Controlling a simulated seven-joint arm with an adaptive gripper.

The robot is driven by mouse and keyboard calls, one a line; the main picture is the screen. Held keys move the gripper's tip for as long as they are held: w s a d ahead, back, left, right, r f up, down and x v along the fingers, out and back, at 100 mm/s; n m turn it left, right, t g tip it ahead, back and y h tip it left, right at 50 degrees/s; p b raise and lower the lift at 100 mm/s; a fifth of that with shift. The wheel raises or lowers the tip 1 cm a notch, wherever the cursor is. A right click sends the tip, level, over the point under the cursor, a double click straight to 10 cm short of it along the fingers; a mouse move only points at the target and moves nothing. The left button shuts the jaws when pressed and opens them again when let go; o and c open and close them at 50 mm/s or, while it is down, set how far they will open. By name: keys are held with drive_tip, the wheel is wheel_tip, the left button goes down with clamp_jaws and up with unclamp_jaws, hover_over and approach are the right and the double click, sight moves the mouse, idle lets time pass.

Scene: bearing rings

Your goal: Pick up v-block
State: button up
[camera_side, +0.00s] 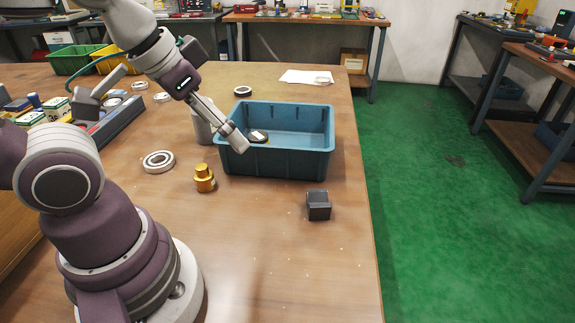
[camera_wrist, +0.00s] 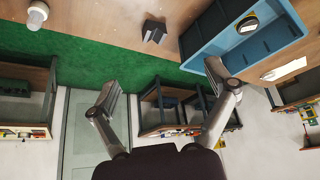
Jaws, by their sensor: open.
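The v-block (camera_side: 318,205) is a small dark grey block on the wooden table, in front of the blue bin and near the table's right edge. It also shows in the wrist view (camera_wrist: 154,32) at the top middle, beyond the fingertips, with a notch on one side. My gripper (camera_side: 232,137) is in the air by the left end of the blue bin, up and to the left of the v-block. In the wrist view my gripper (camera_wrist: 162,80) has its two fingers spread wide with nothing between them.
A brass stepped part (camera_side: 204,178) and a bearing ring (camera_side: 158,161) lie to the left. A grey cylinder (camera_side: 201,128) stands behind my gripper. The table around the v-block is clear.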

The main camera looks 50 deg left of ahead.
drive_tip(key=m+g+h, duration=0.2)
drive_tip(key=m+h, duration=0.1)
drive_tip(key=m, duration=0.4)
hover_over(320, 203)
drive_tip(key=s+a, duration=0.2)
wheel_tip(320, 203, down, 15)
drive_tip(key=shift+d+f, duration=0.15)
drive_tip(key=x, duration=0.6)
drive_tip(key=shift+c, duration=0.3)
drive_tip(key=c, duration=1.3)
drive_tip(key=shift+o, duration=0.2)
